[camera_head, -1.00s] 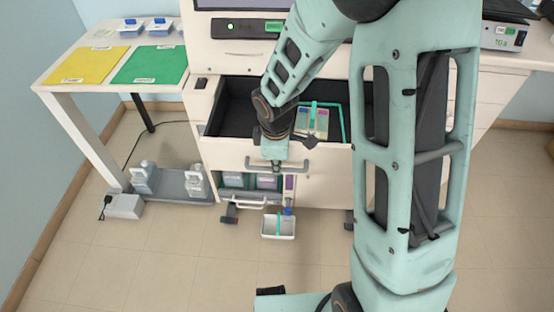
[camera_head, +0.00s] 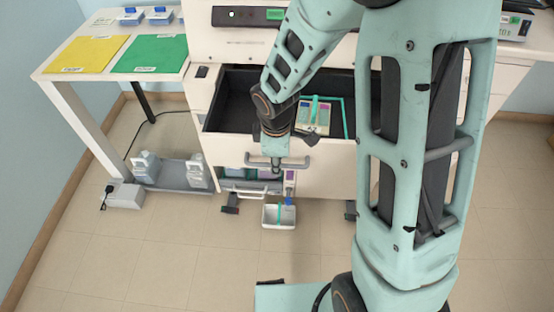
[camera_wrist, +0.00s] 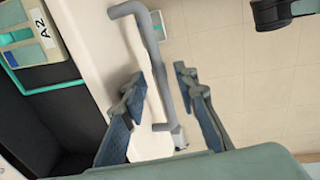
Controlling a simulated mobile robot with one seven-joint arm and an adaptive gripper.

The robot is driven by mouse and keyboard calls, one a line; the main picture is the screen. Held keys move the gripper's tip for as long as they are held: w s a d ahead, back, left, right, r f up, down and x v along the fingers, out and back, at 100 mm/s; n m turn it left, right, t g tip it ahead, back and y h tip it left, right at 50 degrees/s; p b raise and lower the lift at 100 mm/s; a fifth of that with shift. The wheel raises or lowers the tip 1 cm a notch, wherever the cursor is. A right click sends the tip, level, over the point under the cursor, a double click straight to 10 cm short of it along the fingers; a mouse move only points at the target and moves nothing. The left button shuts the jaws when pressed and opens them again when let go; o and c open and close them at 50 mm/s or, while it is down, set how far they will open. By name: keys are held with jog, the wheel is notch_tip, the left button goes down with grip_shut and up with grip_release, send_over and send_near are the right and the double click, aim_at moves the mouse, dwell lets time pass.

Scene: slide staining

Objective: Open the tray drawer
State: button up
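The white tray drawer (camera_head: 325,165) stands pulled out of the cabinet, its dark inside showing. In the wrist view its white front (camera_wrist: 88,40) runs down beside the handle. The grey bar handle (camera_wrist: 158,65) lies between the two fingers of my gripper (camera_wrist: 161,82). The fingers are apart, with gaps seen between them and the bar, so my gripper is open around the handle. In the head view my gripper (camera_head: 277,160) is at the drawer front, small and partly merged with the handle. A tray with a teal frame (camera_head: 345,118) lies inside the drawer.
A side table (camera_head: 60,78) with yellow and green mats stands at left. A lower drawer (camera_head: 240,187) with bottles is partly open below. A small white bin (camera_head: 279,222) sits on the floor in front. Open tiled floor lies ahead of the cabinet.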

jog(key=shift+r, duration=0.1)
notch_tip(320, 180, up, 12)
jog(key=s, duration=0.2)
jog(key=shift+f, duration=0.2)
jog(key=shift+s+a, duration=0.1)
dwell(0.5)
